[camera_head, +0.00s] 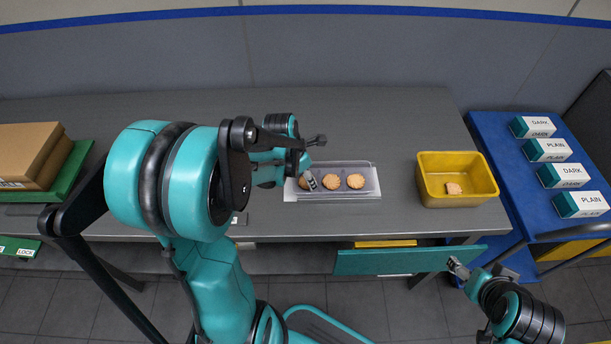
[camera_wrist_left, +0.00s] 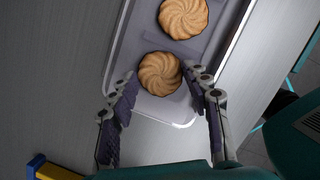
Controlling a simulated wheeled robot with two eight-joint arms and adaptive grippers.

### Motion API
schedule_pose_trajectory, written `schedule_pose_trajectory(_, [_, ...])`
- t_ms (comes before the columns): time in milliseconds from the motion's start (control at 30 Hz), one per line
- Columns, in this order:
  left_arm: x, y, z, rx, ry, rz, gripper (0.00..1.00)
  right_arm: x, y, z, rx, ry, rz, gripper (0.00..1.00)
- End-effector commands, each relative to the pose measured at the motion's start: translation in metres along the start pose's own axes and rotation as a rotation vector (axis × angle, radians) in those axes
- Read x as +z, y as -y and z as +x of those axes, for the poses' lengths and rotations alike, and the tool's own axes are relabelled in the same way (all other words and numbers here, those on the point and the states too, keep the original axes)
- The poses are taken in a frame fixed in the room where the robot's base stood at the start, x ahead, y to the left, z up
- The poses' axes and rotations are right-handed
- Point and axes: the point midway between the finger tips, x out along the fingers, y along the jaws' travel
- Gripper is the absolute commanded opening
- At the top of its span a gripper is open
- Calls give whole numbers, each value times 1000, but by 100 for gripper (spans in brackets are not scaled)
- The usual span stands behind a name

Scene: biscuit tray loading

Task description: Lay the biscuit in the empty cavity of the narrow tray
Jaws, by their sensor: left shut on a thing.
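The narrow tray (camera_head: 376,193) is a pale, long tray on the grey table and holds a row of round golden biscuits. My left gripper (camera_head: 309,180) is at its left end, shut on a biscuit (camera_head: 303,184) that it partly hides. In the left wrist view this swirled biscuit (camera_wrist_left: 160,74) sits between the fingertips of my left gripper (camera_wrist_left: 161,76), at the end of the tray (camera_wrist_left: 180,119). I cannot tell whether it rests on the cavity floor. Two other biscuits (camera_head: 331,181) (camera_head: 356,181) lie to its right. My right gripper (camera_head: 458,268) is at the teal panel's right end; its jaws are too small to read.
A yellow bin (camera_head: 457,198) holding a biscuit piece (camera_head: 453,188) stands right of the tray. A blue cart (camera_head: 505,167) carries several labelled boxes. Brown boxes (camera_head: 28,156) are at the left. A teal panel (camera_head: 400,261) sticks out at the table's front.

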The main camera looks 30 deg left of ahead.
Motion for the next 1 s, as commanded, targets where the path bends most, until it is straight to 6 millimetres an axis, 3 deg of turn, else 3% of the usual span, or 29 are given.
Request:
schedule_pose_trajectory(633, [-2,0,5,0,0,0,37,3,0,4,0,0,0,72])
schedule_pose_trajectory(667, [-1,0,5,0,0,0,55,2,0,4,0,0,0,72])
schedule_pose_trajectory(1000, [-1,0,4,0,0,0,55,2,0,3,0,0,0,72])
